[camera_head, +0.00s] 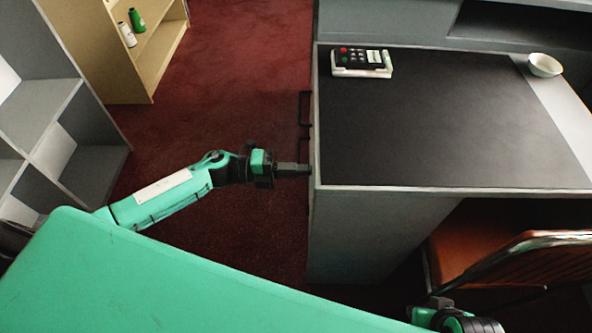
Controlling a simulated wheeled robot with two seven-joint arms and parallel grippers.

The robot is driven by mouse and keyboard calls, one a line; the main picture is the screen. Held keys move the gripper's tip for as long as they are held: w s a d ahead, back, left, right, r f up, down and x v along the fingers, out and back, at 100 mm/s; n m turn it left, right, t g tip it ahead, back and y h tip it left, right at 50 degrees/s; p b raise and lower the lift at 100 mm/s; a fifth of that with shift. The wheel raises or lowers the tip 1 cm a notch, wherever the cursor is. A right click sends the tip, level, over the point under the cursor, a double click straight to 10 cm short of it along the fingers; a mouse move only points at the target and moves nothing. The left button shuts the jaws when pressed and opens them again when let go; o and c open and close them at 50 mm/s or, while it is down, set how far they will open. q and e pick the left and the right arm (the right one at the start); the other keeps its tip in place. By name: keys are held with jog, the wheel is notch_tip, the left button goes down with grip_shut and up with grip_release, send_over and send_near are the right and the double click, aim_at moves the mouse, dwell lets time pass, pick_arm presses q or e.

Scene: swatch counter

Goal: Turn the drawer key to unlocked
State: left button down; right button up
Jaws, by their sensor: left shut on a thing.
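My left gripper (296,169) reaches in from the left to the left face of the desk (420,189), near its front corner. It is shut on the drawer key there; the fingers and the desk edge hide the key, so its turn angle cannot be told. Dark drawer handles (303,107) stick out from the same face, just beyond the gripper. Part of my right arm shows at the bottom right edge, but its gripper is out of view.
A brown chair (500,258) is at the desk's front. Grey shelving (40,108) and a wooden shelf with two bottles (130,24) stand at left. Red carpet between is clear.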

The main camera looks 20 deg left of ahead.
dwell(0.4)
pick_arm(q)
jog(key=c, duration=1.5)
grip_release()
jog(key=shift+c, duration=0.2)
jog(key=v, duration=1.3)
jog(key=shift+s+a, duration=0.15)
jog(key=shift+a, duration=0.2)
pick_arm(e)
jog(key=shift+w+a, duration=0.15)
jog(key=shift+a, duration=0.15)
jog(key=shift+w+r, duration=0.1)
jog(key=shift+w, duration=0.05)
